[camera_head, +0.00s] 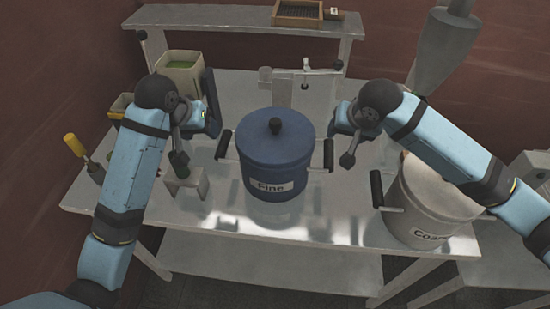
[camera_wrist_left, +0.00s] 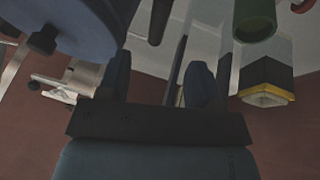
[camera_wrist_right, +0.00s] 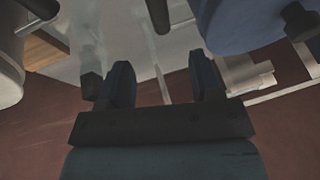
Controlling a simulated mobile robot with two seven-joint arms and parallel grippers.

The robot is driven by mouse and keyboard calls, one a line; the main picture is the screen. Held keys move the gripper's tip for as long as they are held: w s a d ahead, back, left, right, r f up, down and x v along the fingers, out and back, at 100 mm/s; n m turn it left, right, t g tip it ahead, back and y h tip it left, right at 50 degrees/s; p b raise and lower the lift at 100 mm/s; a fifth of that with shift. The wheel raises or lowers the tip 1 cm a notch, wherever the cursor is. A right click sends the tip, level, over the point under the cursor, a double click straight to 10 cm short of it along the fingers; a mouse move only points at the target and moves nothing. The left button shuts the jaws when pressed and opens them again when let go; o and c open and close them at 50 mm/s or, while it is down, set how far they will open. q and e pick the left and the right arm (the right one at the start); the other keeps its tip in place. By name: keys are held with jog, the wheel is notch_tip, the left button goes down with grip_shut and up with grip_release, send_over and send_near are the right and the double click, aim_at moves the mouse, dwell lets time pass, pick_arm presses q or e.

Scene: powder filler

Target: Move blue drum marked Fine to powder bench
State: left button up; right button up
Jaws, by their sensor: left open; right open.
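The blue drum marked Fine (camera_head: 272,165) stands upright on a grey metal bench (camera_head: 300,222), lid on, with a black-gripped handle on each side. My left gripper (camera_head: 196,126) is open and empty, left of the drum and a little behind its left handle (camera_head: 224,145). My right gripper (camera_head: 343,138) is open and empty, close to the right handle (camera_head: 328,154). Neither gripper holds a handle. The drum also shows at the top left of the left wrist view (camera_wrist_left: 80,22) and the top right of the right wrist view (camera_wrist_right: 235,22).
A white drum (camera_head: 425,205), its label partly cut off, stands at the bench's right end. A beige container (camera_head: 180,72) and a yellow-handled tool (camera_head: 74,145) are at the left. A raised shelf (camera_head: 230,17) with a wooden tray (camera_head: 298,13) is behind. The bench's front strip is clear.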

aim_at(221, 146)
pick_arm(q)
jog(key=x, duration=1.3)
pick_arm(e)
jog(key=x, duration=1.3)
pick_arm(q)
grip_shut()
pick_arm(e)
grip_shut()
pick_arm(q)
jog(key=shift+r, duration=0.25)
pick_arm(e)
jog(key=shift+r, duration=0.25)
pick_arm(q)
jog(key=shift+w, duration=0.15)
pick_arm(e)
jog(key=shift+w, duration=0.15)
